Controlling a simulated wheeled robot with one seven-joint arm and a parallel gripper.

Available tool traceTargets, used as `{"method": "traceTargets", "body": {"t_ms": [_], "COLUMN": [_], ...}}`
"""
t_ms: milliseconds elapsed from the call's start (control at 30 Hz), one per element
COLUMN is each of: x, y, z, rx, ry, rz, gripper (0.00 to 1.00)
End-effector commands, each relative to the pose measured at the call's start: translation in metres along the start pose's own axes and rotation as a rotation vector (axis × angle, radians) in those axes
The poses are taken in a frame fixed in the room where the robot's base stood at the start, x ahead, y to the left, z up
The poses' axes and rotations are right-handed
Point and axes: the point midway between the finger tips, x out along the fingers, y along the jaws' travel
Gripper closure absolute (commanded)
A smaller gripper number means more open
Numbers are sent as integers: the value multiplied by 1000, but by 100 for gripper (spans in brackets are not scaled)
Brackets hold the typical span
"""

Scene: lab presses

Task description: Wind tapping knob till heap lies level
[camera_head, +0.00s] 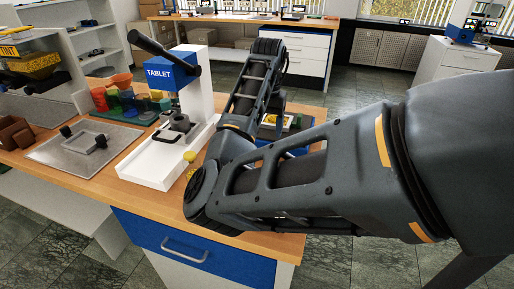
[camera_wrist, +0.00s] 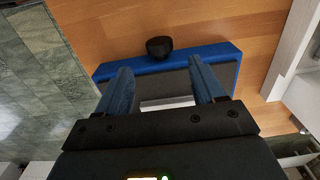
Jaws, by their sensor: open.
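A black round knob (camera_wrist: 159,47) sticks out at the far edge of a blue-edged device (camera_wrist: 222,50) in the wrist view. My gripper (camera_wrist: 160,65) is open over this device, its two blue fingers apart with nothing between them. The fingertips point toward the knob but do not enclose it. A pale patch shows between the fingers; I cannot tell if it is part of a heap. In the head view, a blue-edged unit (camera_head: 298,122) with yellow material stands on the bench, partly hidden by my arm. I cannot make out my fingertips there.
A white and blue tablet press (camera_head: 158,165) with a black lever stands left of my arm on the wooden bench (camera_head: 125,192). A metal plate (camera_head: 70,150) and several coloured cups (camera_head: 125,98) lie farther left. Bare wood surrounds the knob in the wrist view.

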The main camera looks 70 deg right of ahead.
Motion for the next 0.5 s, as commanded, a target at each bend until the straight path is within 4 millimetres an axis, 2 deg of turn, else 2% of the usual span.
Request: {"method": "traceTargets", "body": {"t_ms": [167, 500], "x": [18, 66], "y": [2, 2], "z": [2, 1], "rx": [5, 3], "ry": [-8, -6], "rz": [7, 4], "gripper": [32, 32]}}
